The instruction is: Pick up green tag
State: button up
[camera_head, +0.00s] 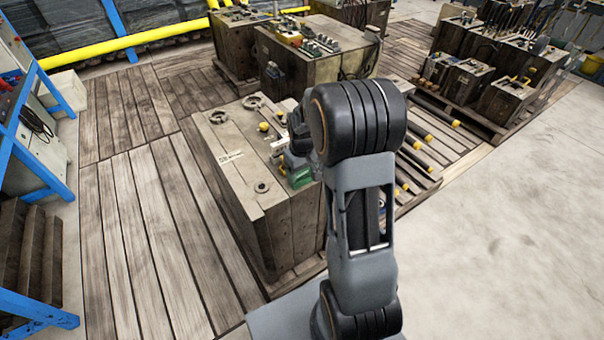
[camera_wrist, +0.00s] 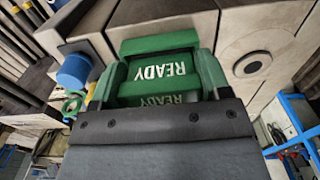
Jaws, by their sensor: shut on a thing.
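The green tag (camera_wrist: 158,68) fills the upper middle of the wrist view, with the white word READY upside down on it. It also shows in the head view as a small green patch (camera_head: 301,179) at the right edge of the large mould block (camera_head: 233,158). My gripper (camera_head: 297,163) is at the tag and shut on it. In the head view my arm hides part of the gripper and the block's right side. I cannot tell whether the tag still touches the block.
Round fittings and yellow caps (camera_head: 264,127) stand on the block's top. A blue round cap (camera_wrist: 75,70) is left of the tag. More mould blocks (camera_head: 312,62) stand behind. A blue-framed rack (camera_head: 30,130) is at left. Open concrete floor (camera_head: 500,250) lies at right.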

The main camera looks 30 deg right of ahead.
jog(key=c, duration=0.3)
jog(key=shift+r, duration=0.45)
notch_tip(320, 180, up, 2)
jog(key=shift+w+r+p, duration=0.1)
jog(key=shift+r+p, duration=0.05)
jog(key=shift+p, duration=0.15)
jog(key=a+r, duration=0.3)
jog(key=a, duration=0.1)
jog(key=a+r, duration=0.3)
jog(key=a, duration=0.2)
jog(key=a+r+p, duration=0.1)
jog(key=a+r, duration=0.2)
jog(key=a, duration=0.2)
jog(key=shift+w+r, duration=0.15)
jog(key=shift+r, duration=0.25)
